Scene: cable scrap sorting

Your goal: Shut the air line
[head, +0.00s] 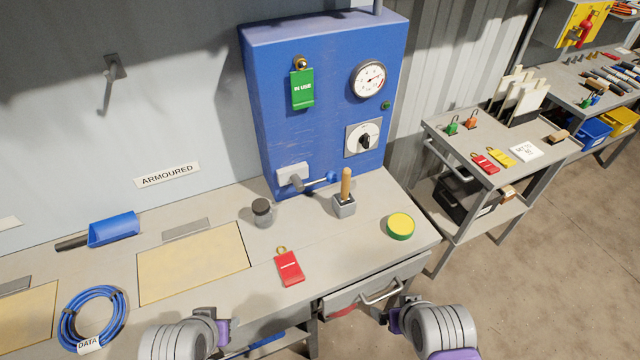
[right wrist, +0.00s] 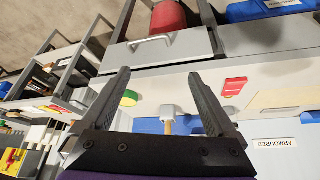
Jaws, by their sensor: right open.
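A blue cabinet (head: 322,110) stands at the back of the bench. It carries a round gauge (head: 369,79) and a black rotary knob (head: 365,141) on a white plate. Low on its front is a pale fitting (head: 293,175) with a grey stub and a thin pipe running right to a blue part (head: 333,177), which looks like the air line valve. Its setting is too small to tell. My left gripper (head: 222,330) is at the bench's front edge, its fingers unclear. My right gripper (head: 386,316) is in front of the drawer, open and empty in the right wrist view (right wrist: 160,78).
A green IN USE tag (head: 302,88) hangs on the cabinet. On the bench are a red tag (head: 289,268), a wooden-handled tool (head: 345,195), a dark-topped pot (head: 262,212), a yellow-green tin (head: 400,226) and a blue cable coil (head: 92,318). A trolley (head: 500,135) stands right.

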